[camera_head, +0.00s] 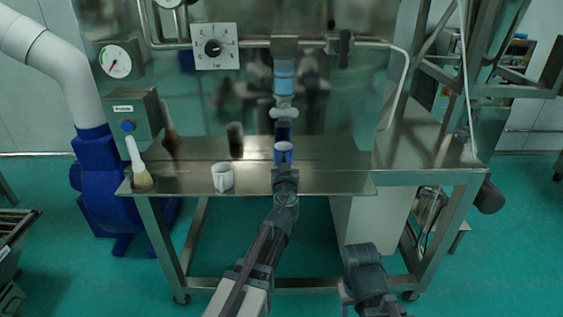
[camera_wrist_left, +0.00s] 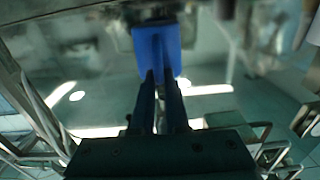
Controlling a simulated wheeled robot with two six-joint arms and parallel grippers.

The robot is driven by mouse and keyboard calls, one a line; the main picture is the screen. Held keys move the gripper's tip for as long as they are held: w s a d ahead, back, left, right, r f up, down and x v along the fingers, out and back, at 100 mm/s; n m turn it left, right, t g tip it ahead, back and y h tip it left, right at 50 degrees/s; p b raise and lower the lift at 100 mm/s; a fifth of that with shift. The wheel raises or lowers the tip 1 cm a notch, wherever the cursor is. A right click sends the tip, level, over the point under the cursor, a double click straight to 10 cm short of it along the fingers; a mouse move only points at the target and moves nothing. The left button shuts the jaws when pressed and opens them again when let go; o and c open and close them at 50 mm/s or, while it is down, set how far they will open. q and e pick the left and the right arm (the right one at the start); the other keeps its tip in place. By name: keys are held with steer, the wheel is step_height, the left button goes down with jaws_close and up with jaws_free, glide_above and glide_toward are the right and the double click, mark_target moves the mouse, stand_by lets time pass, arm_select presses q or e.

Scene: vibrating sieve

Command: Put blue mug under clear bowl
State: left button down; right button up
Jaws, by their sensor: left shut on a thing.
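The blue mug (camera_head: 284,150) is at the middle of the steel table, in front of the back panel. My left gripper (camera_head: 284,168) reaches it from the front and is shut on it. In the left wrist view the blue mug (camera_wrist_left: 157,42) is at the fingertips of my left gripper (camera_wrist_left: 160,76). The clear bowl (camera_head: 283,80), tinted blue, hangs on the panel above the mug, with a pale valve (camera_head: 284,114) below it. The mug shows below the valve, but its exact depth under the bowl is unclear. My right arm (camera_head: 363,258) is low in front of the table; its fingers cannot be made out.
A white mug (camera_head: 222,177) stands on the table (camera_head: 330,182) left of my left gripper. A brush (camera_head: 140,170) stands at the table's left end. A control box (camera_head: 133,112), gauge (camera_head: 115,61) and dial plate (camera_head: 213,47) are at the back. The table's right part is clear.

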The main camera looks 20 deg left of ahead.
mark_target(284, 154)
arm_select(q)
steer(key=x, duration=0.4)
steer(key=shift+w+f, duration=0.15)
steer(key=shift+f, duration=0.1)
step_height(284, 154, down, 3)
steer(key=b, duration=0.3)
steer(key=shift+d+f+b, duration=0.1)
steer(key=shift+f+b, duration=0.1)
steer(key=shift+b, duration=0.15)
arm_select(e)
steer(key=f, duration=0.4)
steer(key=shift+w, duration=0.35)
arm_select(q)
steer(key=shift+f, duration=0.2)
steer(key=c, duration=0.9)
jaws_free()
steer(key=shift+r, duration=0.1)
